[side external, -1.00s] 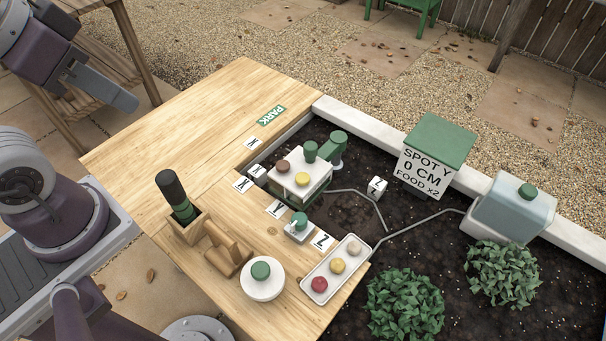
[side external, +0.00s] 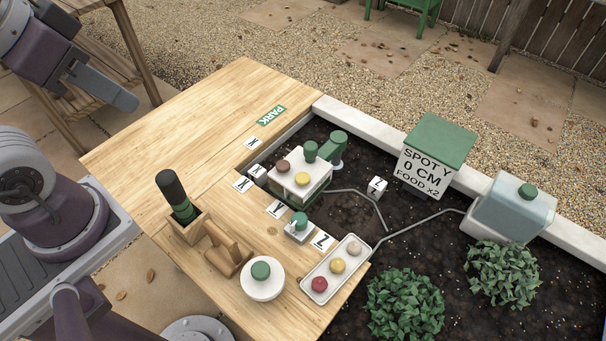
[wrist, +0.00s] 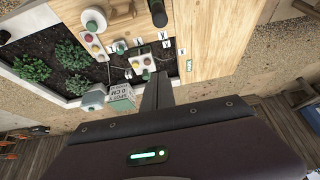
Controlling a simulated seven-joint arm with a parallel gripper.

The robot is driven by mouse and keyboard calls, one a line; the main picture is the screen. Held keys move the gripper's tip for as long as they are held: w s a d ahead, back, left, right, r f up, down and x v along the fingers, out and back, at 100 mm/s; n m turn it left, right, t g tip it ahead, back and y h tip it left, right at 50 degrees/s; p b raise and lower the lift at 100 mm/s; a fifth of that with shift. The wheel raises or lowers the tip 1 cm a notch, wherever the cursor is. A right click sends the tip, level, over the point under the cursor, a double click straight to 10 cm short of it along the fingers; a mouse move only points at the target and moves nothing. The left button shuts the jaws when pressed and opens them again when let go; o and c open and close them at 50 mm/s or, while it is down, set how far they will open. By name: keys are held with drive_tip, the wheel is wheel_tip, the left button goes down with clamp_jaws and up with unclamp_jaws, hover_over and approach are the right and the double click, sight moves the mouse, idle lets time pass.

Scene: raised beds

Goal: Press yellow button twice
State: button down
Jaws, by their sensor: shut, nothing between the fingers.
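One yellow button (side external: 338,266) sits between a red button (side external: 319,284) and a beige button (side external: 354,248) on a white tray (side external: 312,270) at the table's right edge. A second yellow knob (side external: 302,179) sits beside a brown one (side external: 283,166) on top of a white and green box (side external: 318,183). The tray also shows in the wrist view (wrist: 90,40), as does the box (wrist: 141,63). My gripper (side external: 128,102) is at the upper left, raised and well away from the buttons. Its fingers (wrist: 157,90) are shut and empty.
A dark-handled tool (side external: 174,190) stands upright in a wooden holder. Near it are a wooden block (side external: 229,253) and a white disc with a green knob (side external: 262,280). A sign box (side external: 425,170) reads "SPOT Y 0 CM FOOD x2". The table's far left part is clear.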

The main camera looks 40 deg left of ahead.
drive_tip(key=w+a+f+m+t+y, duration=0.1)
drive_tip(key=w+a+m, duration=0.1)
drive_tip(key=w, duration=0.4)
drive_tip(key=w+a+m+t+y, duration=0.1)
drive_tip(key=w+a+m, duration=0.15)
drive_tip(key=w, duration=0.35)
drive_tip(key=m+g+h, duration=0.2)
drive_tip(key=m+h, duration=0.8)
drive_tip(key=m, duration=0.6)
hover_over(297, 177)
wheel_tip(297, 177, down, 14)
drive_tip(key=shift+f+n, duration=0.2)
drive_tip(key=shift+n, duration=0.05)
drive_tip(key=shift+y, duration=0.3)
drive_tip(key=shift+f, duration=4.4)
drive_tip(key=shift+f, duration=0.1)
